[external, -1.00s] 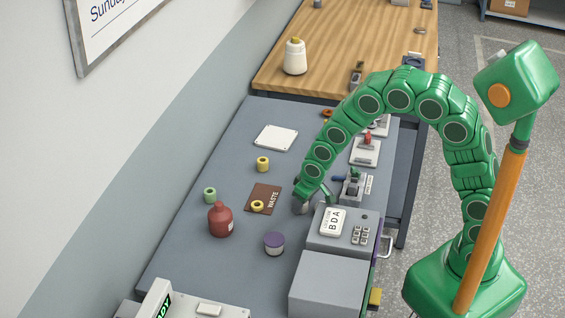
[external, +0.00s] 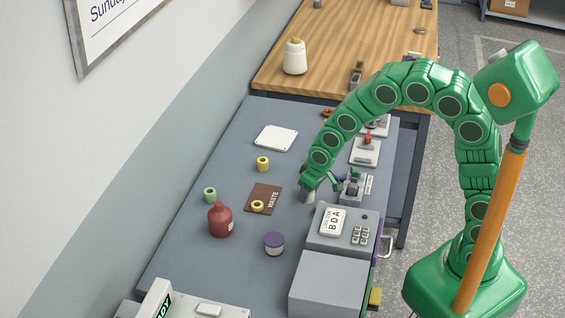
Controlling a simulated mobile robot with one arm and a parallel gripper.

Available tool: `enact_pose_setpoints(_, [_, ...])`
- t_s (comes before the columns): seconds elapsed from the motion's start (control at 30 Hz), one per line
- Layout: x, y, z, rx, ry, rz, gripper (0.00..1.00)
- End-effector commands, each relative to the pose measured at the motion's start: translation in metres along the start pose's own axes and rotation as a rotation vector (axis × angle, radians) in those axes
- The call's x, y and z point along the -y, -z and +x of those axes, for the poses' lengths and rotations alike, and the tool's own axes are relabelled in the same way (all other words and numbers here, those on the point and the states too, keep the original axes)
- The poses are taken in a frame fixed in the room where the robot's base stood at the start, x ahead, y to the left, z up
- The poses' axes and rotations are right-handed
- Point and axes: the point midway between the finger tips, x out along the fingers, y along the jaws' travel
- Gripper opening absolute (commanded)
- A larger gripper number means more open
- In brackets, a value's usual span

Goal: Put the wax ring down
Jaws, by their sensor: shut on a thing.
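My gripper (external: 308,196) is at the end of the green arm, pointing down low over the grey bench, to the right of the brown WASTE mat (external: 269,192). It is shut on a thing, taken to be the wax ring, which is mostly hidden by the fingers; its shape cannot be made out. A yellow ring-shaped piece (external: 257,206) lies on the lower part of the mat. Whether the gripper's load touches the bench cannot be told.
A yellow bobbin (external: 262,163) and a green bobbin (external: 210,194) stand near the mat. A red bottle (external: 220,220) and a purple-lidded jar (external: 274,243) stand in front. A grey box with keys (external: 343,228) and a switch unit (external: 352,188) are close to my gripper. A white plate (external: 276,138) lies behind.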

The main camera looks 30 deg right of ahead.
Motion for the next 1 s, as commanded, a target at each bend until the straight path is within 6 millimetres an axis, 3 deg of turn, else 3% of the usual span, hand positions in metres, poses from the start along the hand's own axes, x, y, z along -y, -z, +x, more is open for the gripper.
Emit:
enact_pose_setpoints(0.3, [-0.004,-0.018,-0.046,-0.007,0.001,0.000,0.08])
enact_pose_setpoints(0.8, [-0.012,-0.073,-0.088,-0.002,0.001,0.000,0.08])
enact_pose_setpoints(1.0, [-0.014,-0.087,-0.099,-0.001,0.000,-0.001,0.08])
